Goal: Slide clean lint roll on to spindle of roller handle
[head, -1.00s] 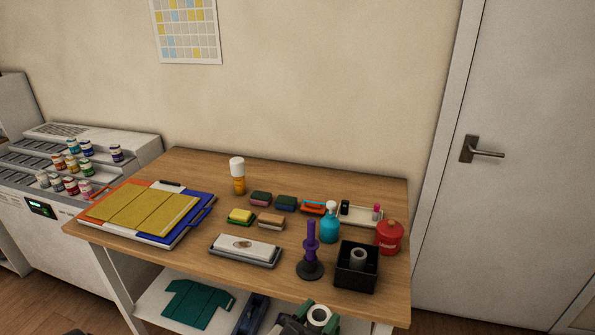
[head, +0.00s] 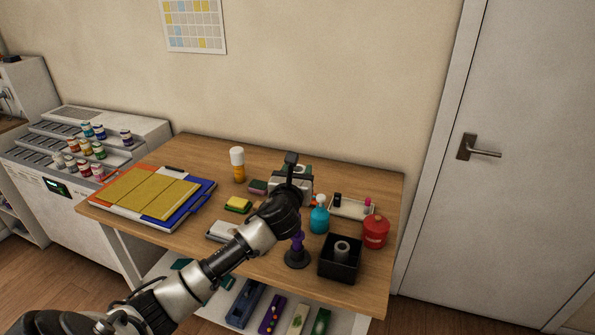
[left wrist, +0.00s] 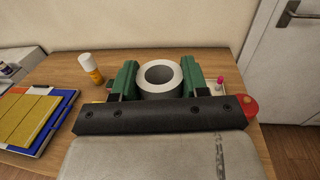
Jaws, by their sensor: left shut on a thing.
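My left gripper (head: 292,180) is above the middle of the table, its arm reaching in from the lower left. In the left wrist view, its green fingers are shut on a white lint roll (left wrist: 160,95), whose open hole faces the camera. In the head view the roll is mostly hidden by the gripper. The purple roller handle (head: 298,242) stands upright on a dark round base (head: 297,262) near the table's front edge, below the gripper in the picture. The arm and hand cover its upper part. My right gripper is not in view.
A black open box (head: 325,270) with a grey roll (head: 342,248) inside stands right of the handle. A blue spray bottle (head: 319,222) and a red container (head: 376,232) are close behind. A folding board (head: 196,207) lies left. Bare wood shows at the back right.

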